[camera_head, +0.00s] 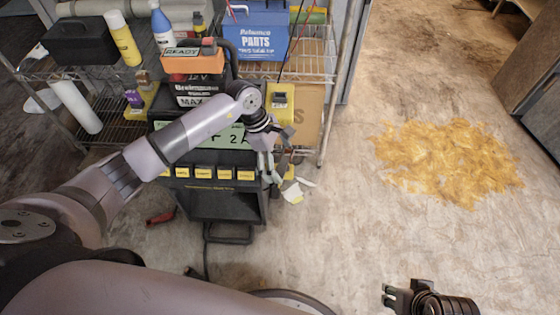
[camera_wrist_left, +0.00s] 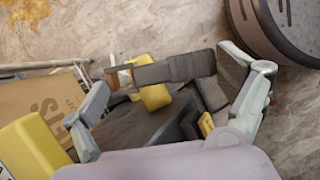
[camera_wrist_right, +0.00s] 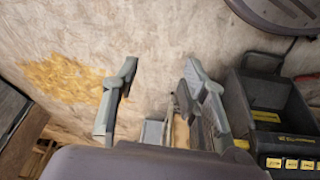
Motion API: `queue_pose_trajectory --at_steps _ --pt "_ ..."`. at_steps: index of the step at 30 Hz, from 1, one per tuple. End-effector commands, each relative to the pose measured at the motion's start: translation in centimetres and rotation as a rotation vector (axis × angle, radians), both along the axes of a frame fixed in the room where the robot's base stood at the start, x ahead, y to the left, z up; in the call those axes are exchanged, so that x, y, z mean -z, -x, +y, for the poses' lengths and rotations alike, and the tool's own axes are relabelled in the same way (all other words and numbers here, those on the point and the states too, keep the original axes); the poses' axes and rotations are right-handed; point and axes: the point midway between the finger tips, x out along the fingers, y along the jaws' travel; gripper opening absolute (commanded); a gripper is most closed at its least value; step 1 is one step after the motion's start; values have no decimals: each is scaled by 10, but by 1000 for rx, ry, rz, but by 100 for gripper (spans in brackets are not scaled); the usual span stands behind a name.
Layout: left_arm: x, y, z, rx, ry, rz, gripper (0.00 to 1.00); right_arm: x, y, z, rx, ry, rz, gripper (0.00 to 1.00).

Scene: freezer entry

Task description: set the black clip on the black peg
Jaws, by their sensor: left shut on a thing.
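My left gripper (camera_head: 286,172) is at the right front corner of the black charger cart. In the left wrist view its fingers (camera_wrist_left: 165,78) stand apart, with the dark grey-black clip (camera_wrist_left: 180,69) lying across between them. The clip has a copper-coloured part at its left end. A yellow piece (camera_wrist_left: 155,97) shows just below the clip; I cannot tell whether they touch. I cannot make out the black peg for certain. My right gripper (camera_head: 402,296) is low at the front right; in the right wrist view its fingers (camera_wrist_right: 157,85) are apart and empty.
The charger cart (camera_head: 225,205) has a row of yellow labels and a yellow block (camera_head: 280,104) at its upper right. A wire shelf (camera_head: 310,65) with boxes and bottles stands behind. A yellow spill (camera_head: 448,160) covers floor at right. Floor between cart and spill is clear.

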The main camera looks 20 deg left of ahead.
Motion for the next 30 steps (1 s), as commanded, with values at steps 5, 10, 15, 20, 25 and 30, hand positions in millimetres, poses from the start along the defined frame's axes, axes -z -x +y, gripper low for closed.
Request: queue_pose_trajectory --at_steps 5,10,15,20,25,30 --pt "0 0 0 2 1 -1 62 -1 0 0 0 0 -1 40" --pt "0 0 0 2 5 -2 62 -9 3 0 0 0 -8 40" --pt "20 0 0 1 4 -2 62 -4 6 -1 1 0 -12 40" --pt "24 0 0 2 5 -3 62 -8 -4 2 -3 -10 -62 40" --pt "30 0 0 2 5 -2 62 -10 -21 7 -9 -26 -138 40" --pt "35 0 -1 2 5 -2 62 -14 -36 12 -15 -41 -211 40"
